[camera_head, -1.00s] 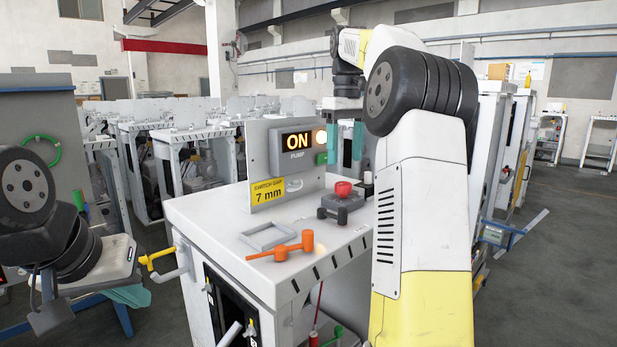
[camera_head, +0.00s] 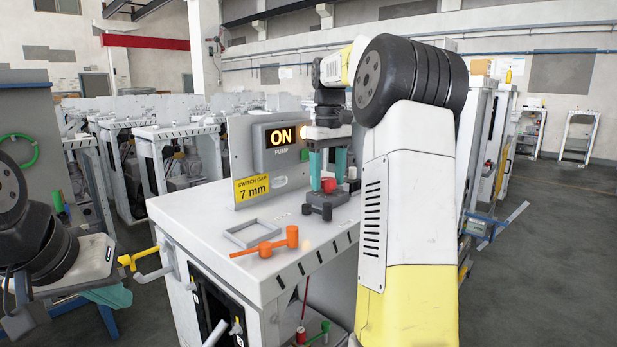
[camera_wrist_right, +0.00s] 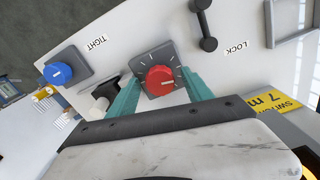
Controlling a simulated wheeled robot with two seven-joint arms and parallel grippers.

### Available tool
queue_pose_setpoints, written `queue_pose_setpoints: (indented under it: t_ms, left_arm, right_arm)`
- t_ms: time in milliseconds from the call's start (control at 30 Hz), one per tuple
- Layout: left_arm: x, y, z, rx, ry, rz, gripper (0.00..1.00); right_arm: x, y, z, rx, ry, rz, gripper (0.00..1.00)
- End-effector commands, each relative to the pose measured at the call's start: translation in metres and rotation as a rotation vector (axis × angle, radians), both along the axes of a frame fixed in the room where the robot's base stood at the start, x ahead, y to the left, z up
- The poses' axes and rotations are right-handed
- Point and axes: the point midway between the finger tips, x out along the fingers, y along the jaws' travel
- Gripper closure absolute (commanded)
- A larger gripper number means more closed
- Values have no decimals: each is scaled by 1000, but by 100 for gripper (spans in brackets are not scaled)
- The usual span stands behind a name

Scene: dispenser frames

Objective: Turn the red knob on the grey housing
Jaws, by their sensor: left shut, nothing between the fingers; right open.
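The red knob (camera_head: 328,186) sits on top of the dark grey housing (camera_head: 318,207) near the far right side of the white cabinet top. The right wrist view shows the round red knob (camera_wrist_right: 160,79) with a white mark, on its square grey housing (camera_wrist_right: 143,62) ringed with white ticks. My right gripper (camera_head: 328,176) points down over it, teal fingers open, one on each side of the knob. Whether the fingers touch it I cannot tell. My left gripper (camera_head: 112,298) is shut and empty at the lower left, away from the cabinet.
The cabinet top (camera_head: 190,210) also holds an orange hammer-like tool (camera_head: 265,246) and a grey frame (camera_head: 250,232). Behind stand the lit ON display (camera_head: 279,138) and a yellow "7 mm" sign (camera_head: 252,189). A blue knob (camera_wrist_right: 60,73) and a black handle (camera_wrist_right: 204,25) flank the housing.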

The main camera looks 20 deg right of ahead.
Motion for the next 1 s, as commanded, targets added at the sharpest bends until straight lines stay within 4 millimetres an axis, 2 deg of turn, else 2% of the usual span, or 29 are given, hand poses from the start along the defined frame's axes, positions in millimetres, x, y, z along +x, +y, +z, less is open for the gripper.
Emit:
queue_pose_setpoints:
  t_ms: [33,300,467,800,1000]
  left_arm:
    - [0,0,0,0,0,0,100]
    - [0,0,0,0,0,0,100]
    - [0,0,0,0,0,0,100]
    - [0,0,0,0,0,0,100]
    - [0,0,0,0,0,0,100]
  right_arm:
    - [0,0,0,0,0,0,47]
    - [0,0,0,0,0,0,100]
    - [0,0,0,0,0,-34,100]
    - [0,0,0,-1,0,-392,100]
    - [0,0,0,0,0,-458,100]
